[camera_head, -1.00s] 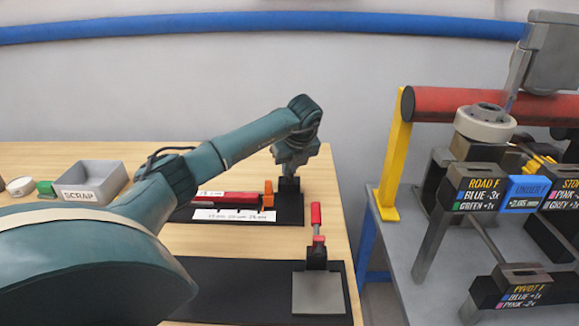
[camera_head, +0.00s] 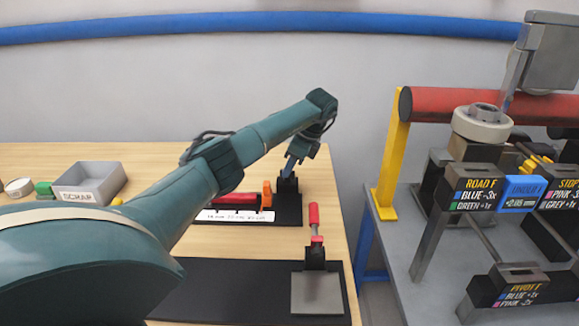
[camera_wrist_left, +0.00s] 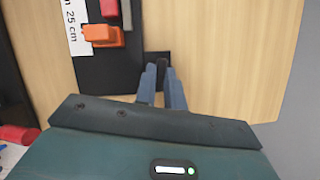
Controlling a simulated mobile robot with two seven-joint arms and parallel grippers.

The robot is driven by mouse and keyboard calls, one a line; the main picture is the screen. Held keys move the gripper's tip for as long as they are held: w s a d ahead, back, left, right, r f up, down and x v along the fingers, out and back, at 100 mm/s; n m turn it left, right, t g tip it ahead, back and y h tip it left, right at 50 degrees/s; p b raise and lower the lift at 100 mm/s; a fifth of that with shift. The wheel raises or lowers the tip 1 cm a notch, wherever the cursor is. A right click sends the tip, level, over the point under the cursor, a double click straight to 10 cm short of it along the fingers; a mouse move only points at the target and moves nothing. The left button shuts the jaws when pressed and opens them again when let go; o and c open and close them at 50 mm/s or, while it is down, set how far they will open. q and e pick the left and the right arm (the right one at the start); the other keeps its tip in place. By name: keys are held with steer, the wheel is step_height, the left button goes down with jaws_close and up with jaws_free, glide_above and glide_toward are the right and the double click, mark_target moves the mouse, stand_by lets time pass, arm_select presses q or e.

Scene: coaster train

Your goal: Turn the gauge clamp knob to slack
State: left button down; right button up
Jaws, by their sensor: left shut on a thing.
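The gauge is a black base (camera_head: 292,217) with a red bar (camera_head: 238,198), an orange block (camera_head: 267,195) and a white scale strip (camera_head: 236,215). A black post (camera_head: 288,187) stands at its right end. My left gripper (camera_head: 290,169) reaches down onto the top of this post. In the left wrist view the two blue-grey fingers (camera_wrist_left: 161,83) are shut on a dark part at the post, which appears to be the clamp knob. The fingers and post hide most of the knob, so its turn angle cannot be told. The orange block (camera_wrist_left: 103,36) also shows there.
Nearer on the table is a black mat (camera_head: 235,285) with a grey plate (camera_head: 316,293) and a red-handled clamp (camera_head: 314,217). A grey scrap bin (camera_head: 88,182) stands at left. A grey bench (camera_head: 395,240) with labelled fixtures is at right, past a gap.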

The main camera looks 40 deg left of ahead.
arm_select(q)
steer(key=shift+n, duration=0.6)
steer(key=shift+h, duration=0.3)
steer(key=c, duration=1.5)
jaws_free()
steer(key=shift+g, duration=0.3)
steer(key=shift+r, duration=0.1)
steer(key=v, duration=1.3)
